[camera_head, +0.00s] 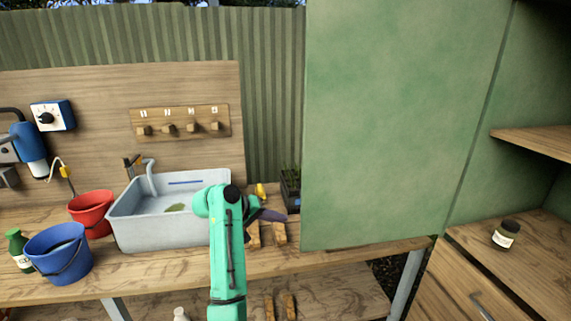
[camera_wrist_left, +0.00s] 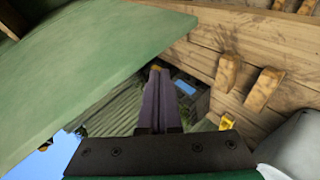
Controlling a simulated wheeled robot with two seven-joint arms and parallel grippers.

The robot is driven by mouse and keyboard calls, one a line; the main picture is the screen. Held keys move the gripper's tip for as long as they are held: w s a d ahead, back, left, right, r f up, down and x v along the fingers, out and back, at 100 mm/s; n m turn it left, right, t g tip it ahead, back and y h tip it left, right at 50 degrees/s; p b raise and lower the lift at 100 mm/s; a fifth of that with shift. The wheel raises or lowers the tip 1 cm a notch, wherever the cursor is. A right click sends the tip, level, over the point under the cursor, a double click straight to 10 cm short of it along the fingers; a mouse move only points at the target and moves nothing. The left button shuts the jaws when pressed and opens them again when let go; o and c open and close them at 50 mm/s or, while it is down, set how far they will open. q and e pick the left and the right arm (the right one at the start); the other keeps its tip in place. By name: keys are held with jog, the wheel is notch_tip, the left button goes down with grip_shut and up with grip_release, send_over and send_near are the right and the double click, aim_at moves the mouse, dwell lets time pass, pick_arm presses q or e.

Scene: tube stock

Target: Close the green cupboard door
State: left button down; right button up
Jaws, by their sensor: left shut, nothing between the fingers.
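The green cupboard door (camera_head: 400,120) stands open, a large flat panel in the middle right of the head view. It also fills the upper left of the left wrist view (camera_wrist_left: 85,70). The open cupboard with its wooden shelf (camera_head: 535,141) shows to its right. My left gripper (camera_head: 283,216) is shut and empty, just left of the door's lower free edge in the head view. In the left wrist view its closed purple-grey fingers (camera_wrist_left: 157,80) point past the door's edge; I cannot tell whether they touch it. My right gripper is not in view.
A grey sink (camera_head: 160,235) stands on the wooden bench, with a red bucket (camera_head: 91,212) and a blue bucket (camera_head: 58,255) to its left. A planter (camera_head: 290,190) is behind my gripper.

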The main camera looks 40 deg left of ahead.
pick_arm(q)
jog(key=a+r+n+t+h, duration=0.2)
jog(key=r+t, duration=0.1)
jog(key=r, duration=0.4)
jog(key=a+r+n+t+h, duration=0.1)
jog(key=a+r+n+t, duration=0.15)
jog(key=r, duration=0.35)
jog(key=w+d+p, duration=0.5)
jog(key=w+p, duration=0.1)
jog(key=p, duration=0.1)
jog(key=shift+w+d+f+m, duration=0.15)
jog(key=shift+w+d+m, duration=0.15)
jog(key=shift+d+m, duration=0.15)
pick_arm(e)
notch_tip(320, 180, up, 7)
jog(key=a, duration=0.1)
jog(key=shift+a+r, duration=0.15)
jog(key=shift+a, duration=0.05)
pick_arm(q)
jog(key=shift+a+t, duration=0.1)
jog(key=shift+t, duration=0.15)
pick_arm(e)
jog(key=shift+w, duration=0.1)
pick_arm(q)
jog(key=shift+w+f, duration=0.1)
jog(key=shift+f, duration=0.05)
